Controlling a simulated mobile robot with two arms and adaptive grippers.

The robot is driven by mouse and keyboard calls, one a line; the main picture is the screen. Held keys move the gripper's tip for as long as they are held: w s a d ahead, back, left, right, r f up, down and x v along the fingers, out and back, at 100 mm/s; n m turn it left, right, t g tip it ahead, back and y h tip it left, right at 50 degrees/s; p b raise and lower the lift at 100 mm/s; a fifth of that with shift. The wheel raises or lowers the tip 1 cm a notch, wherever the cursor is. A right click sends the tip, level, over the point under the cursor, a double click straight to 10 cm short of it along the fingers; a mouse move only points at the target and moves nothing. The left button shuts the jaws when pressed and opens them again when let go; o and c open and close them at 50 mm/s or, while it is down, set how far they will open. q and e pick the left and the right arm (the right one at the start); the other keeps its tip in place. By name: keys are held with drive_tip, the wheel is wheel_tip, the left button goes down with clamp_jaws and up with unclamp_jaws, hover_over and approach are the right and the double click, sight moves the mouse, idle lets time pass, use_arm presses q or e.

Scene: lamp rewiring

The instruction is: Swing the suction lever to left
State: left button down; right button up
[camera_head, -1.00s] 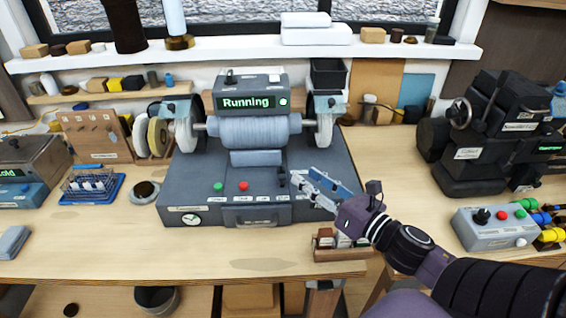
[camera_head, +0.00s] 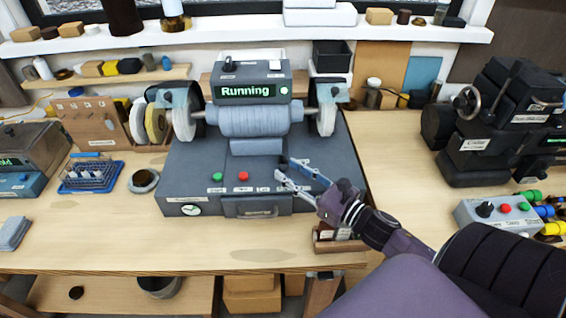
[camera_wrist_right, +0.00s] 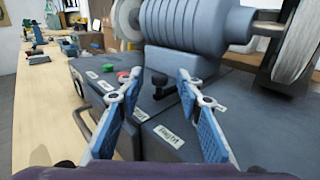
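The grey grinding machine (camera_head: 345,185) stands on the bench with its screen reading "Running". A small dark lever (camera_head: 283,161) stands on its deck, right of the green and red buttons. It also shows in the right wrist view as a black knobbed lever (camera_wrist_right: 158,84), with a label reading "Right" nearby. My right gripper (camera_head: 287,171) is open and empty at the machine's front right. In the wrist view its fingertips (camera_wrist_right: 160,86) lie on either side of the lever; contact is not clear. My left gripper is not in view.
The machine's wheels and roller (camera_head: 255,121) rise just behind the lever. A small wooden tray (camera_head: 330,243) sits under my right wrist. A dark machine (camera_head: 490,130) and grey control box (camera_head: 500,213) stand at right. The bench front left is mostly clear.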

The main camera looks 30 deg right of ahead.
sight(286, 169)
drive_tip(key=shift+p+x, duration=0.4)
drive_tip(key=shift+x, duration=1.15)
clamp_jaws()
